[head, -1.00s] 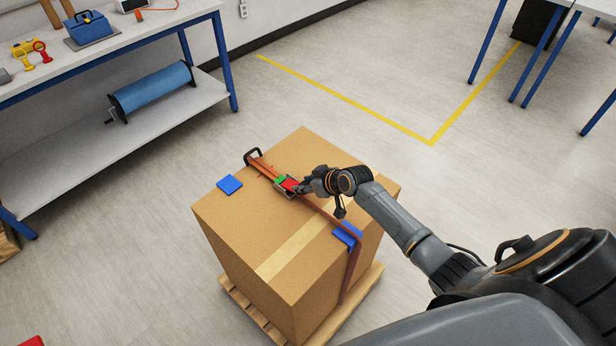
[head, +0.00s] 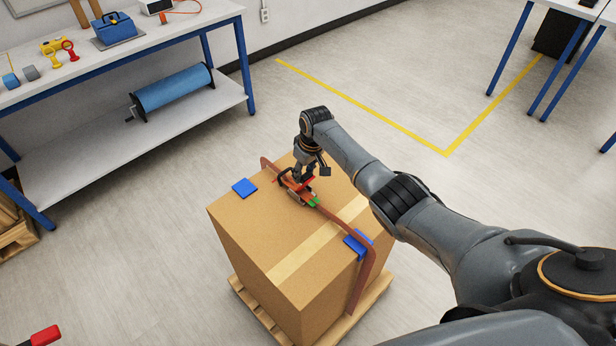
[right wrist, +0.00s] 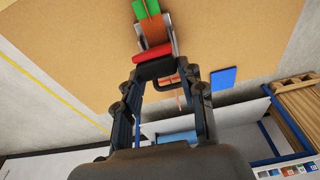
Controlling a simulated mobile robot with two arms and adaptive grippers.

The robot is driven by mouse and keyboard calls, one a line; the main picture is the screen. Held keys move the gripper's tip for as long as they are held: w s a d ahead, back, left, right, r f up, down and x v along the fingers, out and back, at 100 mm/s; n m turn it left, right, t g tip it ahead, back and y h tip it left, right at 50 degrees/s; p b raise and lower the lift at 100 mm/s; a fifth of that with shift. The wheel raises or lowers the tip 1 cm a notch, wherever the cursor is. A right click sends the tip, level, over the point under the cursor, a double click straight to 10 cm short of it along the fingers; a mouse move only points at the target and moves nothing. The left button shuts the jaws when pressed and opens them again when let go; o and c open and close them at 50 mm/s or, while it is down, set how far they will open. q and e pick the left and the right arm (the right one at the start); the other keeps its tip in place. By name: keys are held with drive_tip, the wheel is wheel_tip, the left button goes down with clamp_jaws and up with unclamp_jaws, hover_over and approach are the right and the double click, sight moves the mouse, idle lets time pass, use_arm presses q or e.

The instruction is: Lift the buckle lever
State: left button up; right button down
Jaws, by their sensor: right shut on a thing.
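The cardboard box (head: 262,245) has a brown strap (head: 372,262) over its top and down its near right side. The strap's metal buckle (right wrist: 172,34), with red and green parts, lies on the box top. The buckle lever (right wrist: 157,68) has a dark bar beside the red part. My right gripper (head: 306,178) reaches down from above and is shut on the lever. In the right wrist view, the fingers (right wrist: 165,82) sit on both sides of the dark bar; the exact contact is hard to see. My left gripper is not in view.
The box stands on a pallet (head: 262,312). A workbench (head: 200,22) with tools stands at the back left. Open floor surrounds the box.

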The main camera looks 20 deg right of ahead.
drive_tip(key=shift+w+a+r, duration=0.15)
drive_tip(key=shift+w, duration=0.25)
drive_tip(key=shift+w+a+r, duration=0.1)
drive_tip(key=shift+w, duration=0.3)
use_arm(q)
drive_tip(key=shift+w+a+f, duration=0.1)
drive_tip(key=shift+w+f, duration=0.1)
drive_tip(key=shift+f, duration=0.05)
use_arm(e)
drive_tip(key=shift+r, duration=0.1)
drive_tip(key=shift+w+a, duration=0.1)
drive_tip(key=c, duration=1.2)
unclamp_jaws()
drive_tip(key=shift+r, duration=0.1)
drive_tip(key=o, duration=0.4)
drive_tip(key=shift+w+f, duration=0.1)
drive_tip(key=shift+f, duration=0.25)
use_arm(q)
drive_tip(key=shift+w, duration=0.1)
